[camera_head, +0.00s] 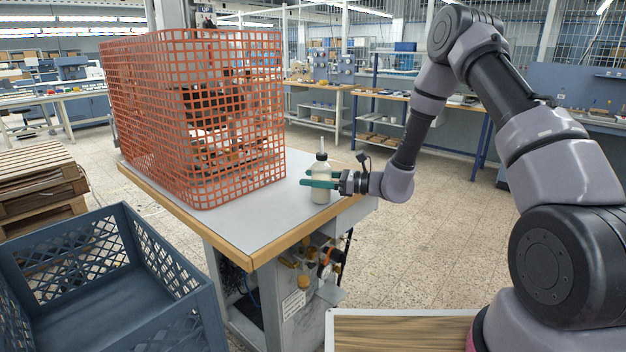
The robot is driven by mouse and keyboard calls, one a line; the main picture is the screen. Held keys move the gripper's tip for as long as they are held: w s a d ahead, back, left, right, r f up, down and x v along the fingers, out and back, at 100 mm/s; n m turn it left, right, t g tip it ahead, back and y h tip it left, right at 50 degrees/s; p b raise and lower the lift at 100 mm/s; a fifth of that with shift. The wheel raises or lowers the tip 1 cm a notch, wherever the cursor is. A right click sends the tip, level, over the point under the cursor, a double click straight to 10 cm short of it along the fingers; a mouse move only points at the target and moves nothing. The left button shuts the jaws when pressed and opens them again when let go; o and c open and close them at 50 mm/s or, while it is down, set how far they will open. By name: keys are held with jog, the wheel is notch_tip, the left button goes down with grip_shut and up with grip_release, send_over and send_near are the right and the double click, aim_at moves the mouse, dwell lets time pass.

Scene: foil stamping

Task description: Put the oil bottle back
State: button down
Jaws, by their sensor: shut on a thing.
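The oil bottle (321,171) is a small pale bottle with a dark cap and a thin light spout. It is upright at the right part of the grey machine table (255,215). My gripper (318,183) has green fingers and reaches in from the right. It is shut on the bottle's body, with the fingers around its middle. The bottle's base appears at the table surface; I cannot tell whether it touches or hangs just above it.
An orange mesh guard (200,115) encloses the machine on the table, left of the bottle. A blue-grey crate (185,268) stands at the lower left, with wooden pallets (40,185) behind it. A wood-grained surface (400,333) lies at the bottom. The tiled floor right of the table is clear.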

jog(key=shift+f, duration=0.15)
grip_release()
